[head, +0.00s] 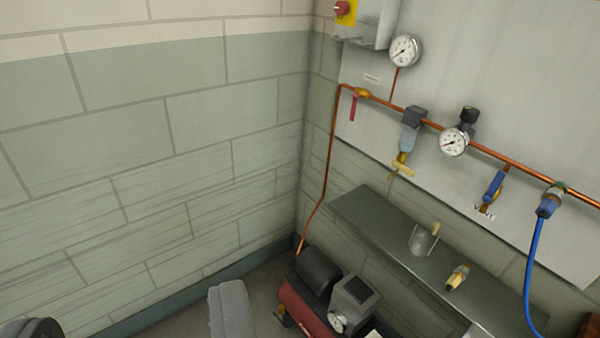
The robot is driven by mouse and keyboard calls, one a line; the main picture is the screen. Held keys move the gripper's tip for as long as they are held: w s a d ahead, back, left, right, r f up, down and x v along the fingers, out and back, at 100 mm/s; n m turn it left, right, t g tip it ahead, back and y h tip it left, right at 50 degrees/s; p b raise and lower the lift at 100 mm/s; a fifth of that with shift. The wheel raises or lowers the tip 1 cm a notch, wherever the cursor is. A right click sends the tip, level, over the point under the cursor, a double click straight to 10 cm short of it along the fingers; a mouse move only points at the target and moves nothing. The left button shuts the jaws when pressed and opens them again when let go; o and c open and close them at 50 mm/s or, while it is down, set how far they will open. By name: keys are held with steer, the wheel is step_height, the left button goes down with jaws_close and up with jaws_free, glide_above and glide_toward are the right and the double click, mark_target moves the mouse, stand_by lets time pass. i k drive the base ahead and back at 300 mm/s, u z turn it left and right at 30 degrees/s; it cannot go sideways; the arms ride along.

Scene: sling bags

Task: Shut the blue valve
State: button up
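The blue valve (494,186) is on the grey panel at the right, on a short drop below the copper pipe. Its blue lever points down and slightly left, roughly along the drop. A brass end shows just below it, beside a small white label whose text I cannot read. My gripper is not clearly in view, and nothing is seen touching the blue valve.
A red-handled valve (353,106), a filter (410,130), a regulator gauge (453,142) and a blue hose (534,265) share the pipe (490,152). Below are a grey shelf (376,222) with a clear cup (421,240) and brass fitting (457,277), and a red compressor (305,309).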

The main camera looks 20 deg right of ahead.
mark_target(500, 178)
steer(key=z, duration=0.55)
steer(key=i, duration=0.85)
steer(key=z, duration=0.55)
steer(key=k, duration=0.75)
steer(key=z, duration=0.2)
steer(key=i, duration=0.8)
steer(key=u, duration=0.1)
